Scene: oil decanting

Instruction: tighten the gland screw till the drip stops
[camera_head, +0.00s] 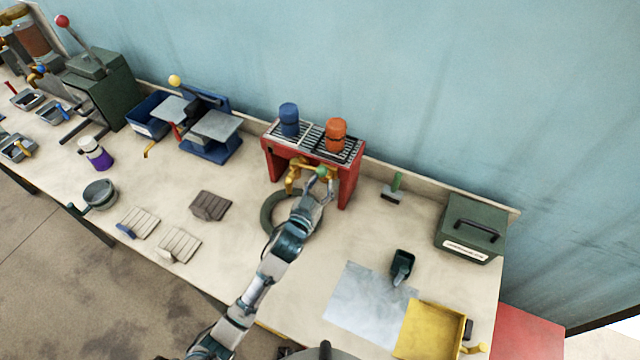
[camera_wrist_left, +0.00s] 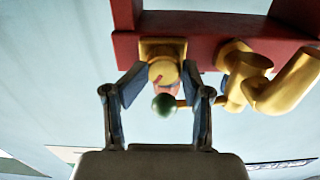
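The red stand (camera_head: 348,185) carries a blue canister (camera_head: 289,119) and an orange canister (camera_head: 335,133) on its grated top. Brass taps (camera_head: 294,178) hang below it. In the left wrist view a round yellow gland screw (camera_wrist_left: 163,73) with a red mark sits under the red beam, with a green ball (camera_wrist_left: 164,105) just below. The blue-padded fingers of my left gripper (camera_wrist_left: 163,80) stand on either side of the gland screw. I cannot tell whether they press on it. In the head view my left gripper (camera_head: 322,186) is at the stand's front. No drip is discernible. My right gripper is out of view.
A dark ring-shaped tray (camera_head: 268,217) lies under the stand, partly behind my left arm. To the right are a green-handled brush (camera_head: 395,188), a green box (camera_head: 470,229), a dark scoop (camera_head: 401,264) and a yellow tray (camera_head: 430,328).

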